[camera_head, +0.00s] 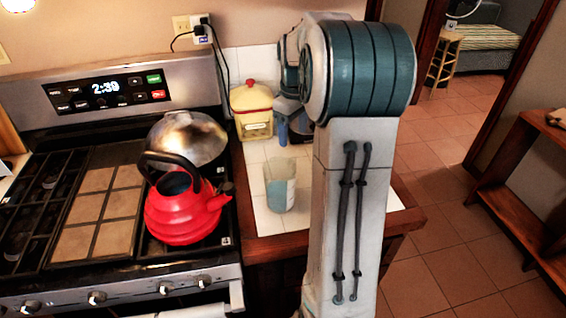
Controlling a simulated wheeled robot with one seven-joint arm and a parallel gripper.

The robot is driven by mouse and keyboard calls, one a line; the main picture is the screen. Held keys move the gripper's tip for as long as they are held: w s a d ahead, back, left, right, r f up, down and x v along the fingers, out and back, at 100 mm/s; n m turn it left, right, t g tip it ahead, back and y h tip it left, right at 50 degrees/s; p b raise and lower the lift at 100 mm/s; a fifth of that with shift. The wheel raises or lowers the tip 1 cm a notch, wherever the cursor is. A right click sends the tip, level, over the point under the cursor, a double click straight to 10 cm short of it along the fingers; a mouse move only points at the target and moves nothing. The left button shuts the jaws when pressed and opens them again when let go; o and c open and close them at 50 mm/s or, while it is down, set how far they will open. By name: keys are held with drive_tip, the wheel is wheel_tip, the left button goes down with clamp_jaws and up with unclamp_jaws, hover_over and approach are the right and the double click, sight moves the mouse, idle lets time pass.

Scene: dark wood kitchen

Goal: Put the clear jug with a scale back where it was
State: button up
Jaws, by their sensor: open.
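The clear jug (280,186) stands upright on the white tiled counter (268,222), right of the stove. It looks see-through with a bluish lower part; I cannot make out its scale marks. What seems to be part of my gripper (290,130) shows behind and above the jug, left of my upright arm link. It is open and appears apart from the jug. Most of the gripper is hidden by my own arm.
A red kettle (183,212) and a domed metal lid (188,139) are on the stove (120,285). A yellow canister with a red lid (252,110) stands at the counter's back. A wooden shelf (520,195) is at right. Tiled floor (440,205) lies clear between.

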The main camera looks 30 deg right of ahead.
drive_tip(key=s+a+m+t, duration=0.3)
drive_tip(key=s+a+m, duration=0.1)
drive_tip(key=s+a, duration=1.5)
drive_tip(key=s, duration=0.2)
drive_tip(key=shift+s+r+m, duration=0.4)
